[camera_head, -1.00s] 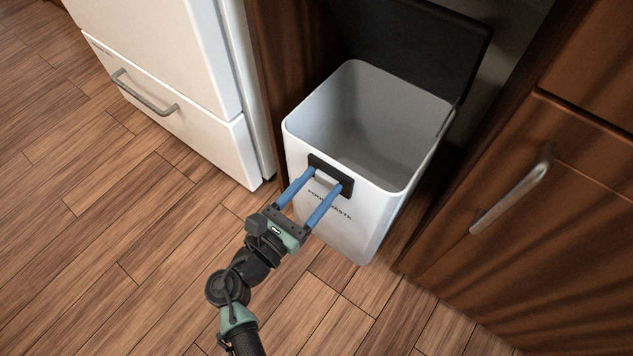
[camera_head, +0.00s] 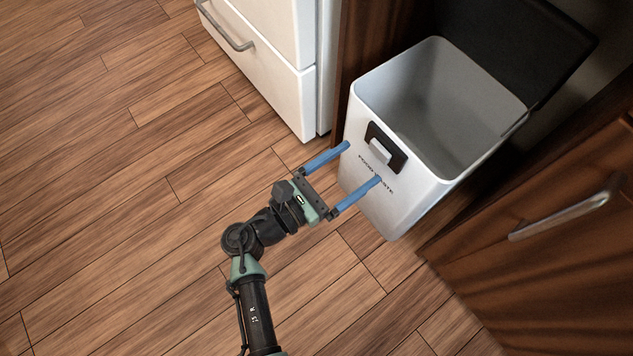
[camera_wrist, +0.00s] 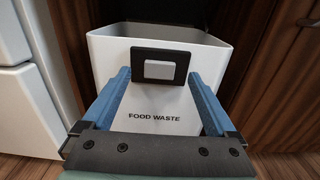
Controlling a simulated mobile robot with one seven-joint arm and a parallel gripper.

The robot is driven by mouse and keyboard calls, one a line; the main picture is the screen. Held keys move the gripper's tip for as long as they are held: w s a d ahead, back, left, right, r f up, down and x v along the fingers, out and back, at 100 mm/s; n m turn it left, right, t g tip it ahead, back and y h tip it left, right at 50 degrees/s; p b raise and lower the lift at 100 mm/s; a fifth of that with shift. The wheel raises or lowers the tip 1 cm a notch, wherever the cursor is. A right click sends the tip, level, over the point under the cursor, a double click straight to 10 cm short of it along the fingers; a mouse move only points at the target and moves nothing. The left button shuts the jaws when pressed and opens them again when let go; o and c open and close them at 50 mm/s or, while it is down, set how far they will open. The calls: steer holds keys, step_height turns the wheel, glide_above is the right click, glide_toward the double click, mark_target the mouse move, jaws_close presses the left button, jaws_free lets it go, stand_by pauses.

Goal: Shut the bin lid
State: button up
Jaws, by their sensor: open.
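The white food waste bin (camera_head: 395,205) stands on the floor between the fridge and a wooden cabinet. Its dark lid (camera_head: 515,40) is raised, leaning back behind the open, empty-looking top. A black plate with a light grey latch (camera_head: 381,152) is on the bin's front, above the printed words. My gripper (camera_head: 364,164) is open in front of the bin, its two blue fingers pointing at the front wall below the latch plate. In the wrist view the latch (camera_wrist: 160,70) sits between and beyond the fingertips. I cannot tell whether the fingertips touch the bin.
A white fridge (camera_head: 275,75) with a grey handle stands to the left. A wooden cabinet door (camera_head: 560,270) with a metal handle (camera_head: 565,215) is close on the right. The wooden floor (camera_head: 120,200) is clear to the left.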

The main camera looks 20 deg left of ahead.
steer(key=p+v, duration=0.2)
steer(key=v, duration=0.6)
steer(key=shift+s+a+p, duration=0.2)
steer(key=shift+s+p, duration=0.1)
steer(key=shift+p, duration=0.05)
steer(key=b, duration=0.4)
glide_toward(378, 153)
steer(key=x, duration=0.6)
steer(key=shift+w+d, duration=0.2)
steer(key=shift+w, duration=0.05)
steer(key=shift+w+d, duration=0.3)
steer(key=shift+w, duration=0.15)
